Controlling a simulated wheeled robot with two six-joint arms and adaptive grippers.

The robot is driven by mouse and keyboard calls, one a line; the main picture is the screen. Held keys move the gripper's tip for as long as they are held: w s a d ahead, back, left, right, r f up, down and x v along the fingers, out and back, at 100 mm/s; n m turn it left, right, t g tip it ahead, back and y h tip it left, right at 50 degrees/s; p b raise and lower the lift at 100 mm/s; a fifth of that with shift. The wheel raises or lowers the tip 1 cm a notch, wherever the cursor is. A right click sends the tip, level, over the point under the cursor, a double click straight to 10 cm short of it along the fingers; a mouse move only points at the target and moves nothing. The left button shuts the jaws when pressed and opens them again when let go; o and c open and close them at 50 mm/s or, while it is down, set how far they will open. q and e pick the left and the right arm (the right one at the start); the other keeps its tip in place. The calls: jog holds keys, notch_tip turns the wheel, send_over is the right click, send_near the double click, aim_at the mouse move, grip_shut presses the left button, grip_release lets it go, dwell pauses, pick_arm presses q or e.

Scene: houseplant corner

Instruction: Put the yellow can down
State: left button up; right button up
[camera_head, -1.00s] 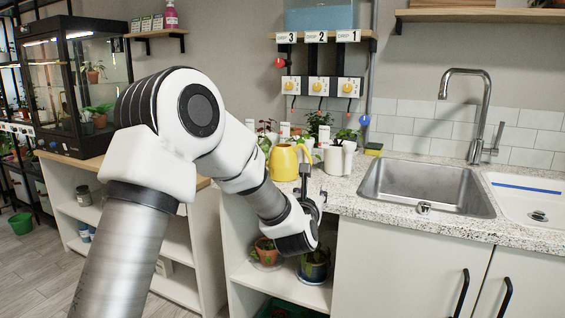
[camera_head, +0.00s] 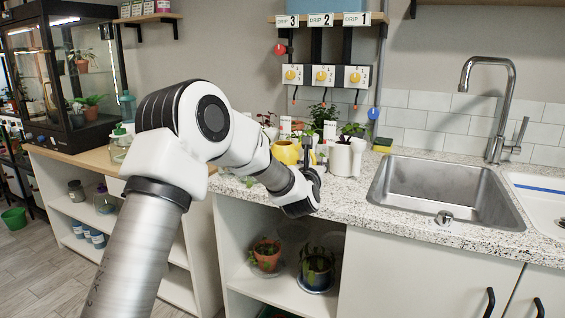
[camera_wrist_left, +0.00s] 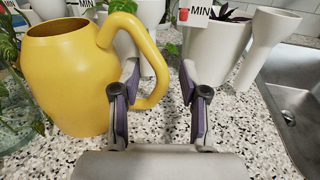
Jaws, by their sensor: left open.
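The yellow can (camera_head: 284,153) stands upright on the speckled counter, partly hidden behind my left arm in the head view. In the left wrist view the yellow can (camera_wrist_left: 68,75) fills the left side, with its looped handle toward the right. My left gripper (camera_wrist_left: 160,70) is open. The handle's outer curve lies between its fingers, the left finger overlapping the loop's opening; I cannot tell whether either touches. In the head view the left gripper (camera_head: 309,152) is just right of the can. My right gripper is out of view.
White planters (camera_head: 340,159) with plants stand close right of the can, and one carries a MIN tag (camera_wrist_left: 195,13). The steel sink (camera_head: 445,190) and tap (camera_head: 495,100) are further right. Potted plants (camera_head: 317,268) sit on the open shelf below. The counter's front strip is bare.

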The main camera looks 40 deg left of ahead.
pick_arm(q)
grip_shut()
